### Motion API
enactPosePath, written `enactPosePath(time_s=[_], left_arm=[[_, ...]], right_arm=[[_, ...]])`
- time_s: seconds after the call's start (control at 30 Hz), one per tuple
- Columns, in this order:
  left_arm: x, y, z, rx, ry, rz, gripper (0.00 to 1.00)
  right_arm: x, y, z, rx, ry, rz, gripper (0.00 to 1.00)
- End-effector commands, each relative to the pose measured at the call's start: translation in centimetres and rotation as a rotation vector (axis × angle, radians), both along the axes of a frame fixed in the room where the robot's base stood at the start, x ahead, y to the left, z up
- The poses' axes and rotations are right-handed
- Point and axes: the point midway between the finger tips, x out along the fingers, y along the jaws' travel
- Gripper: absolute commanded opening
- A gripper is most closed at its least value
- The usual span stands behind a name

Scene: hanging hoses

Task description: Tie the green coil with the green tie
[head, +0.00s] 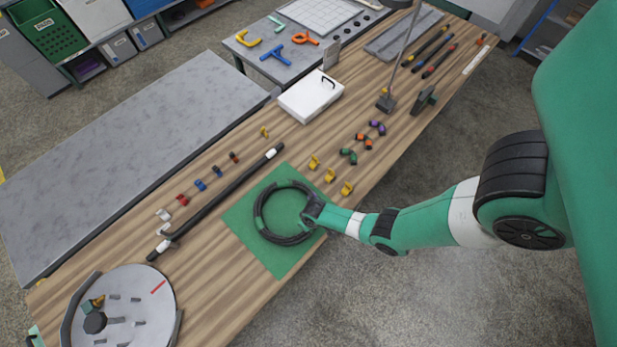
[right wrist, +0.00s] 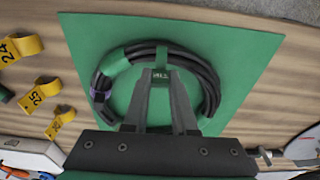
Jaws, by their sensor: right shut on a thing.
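A black hose coil (head: 260,212) with a green band lies on a green mat (head: 272,265); it also shows in the right wrist view (right wrist: 211,88). The green band (right wrist: 115,62) wraps its upper left there, with a purple patch below it. My right gripper (head: 312,212) is at the coil's right side in the head view. In the right wrist view its fingers converge on a green tie with a small label (right wrist: 160,76), which lies between the tips, over the coil. Whether the tie encircles the hose is unclear. My left gripper is not in view.
Yellow numbered tags (head: 330,175) and a purple, orange and green row of pieces (head: 364,142) lie right of the mat. A long black hose (head: 225,195) lies to its left. A round grey fixture (head: 140,315) is at bottom left, a white box (head: 310,98) farther back.

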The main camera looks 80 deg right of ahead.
Motion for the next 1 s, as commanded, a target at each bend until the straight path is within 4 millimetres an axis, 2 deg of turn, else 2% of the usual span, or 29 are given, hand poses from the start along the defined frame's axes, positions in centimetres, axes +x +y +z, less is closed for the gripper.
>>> enactPosePath(time_s=[0.27, 1.0], left_arm=[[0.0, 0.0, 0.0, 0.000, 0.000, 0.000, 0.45], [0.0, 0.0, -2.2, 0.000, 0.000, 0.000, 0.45]], right_arm=[[0.0, 0.0, 0.0, 0.000, 0.000, 0.000, 0.00], [0.0, 0.0, -2.3, 0.000, 0.000, 0.000, 0.00]])
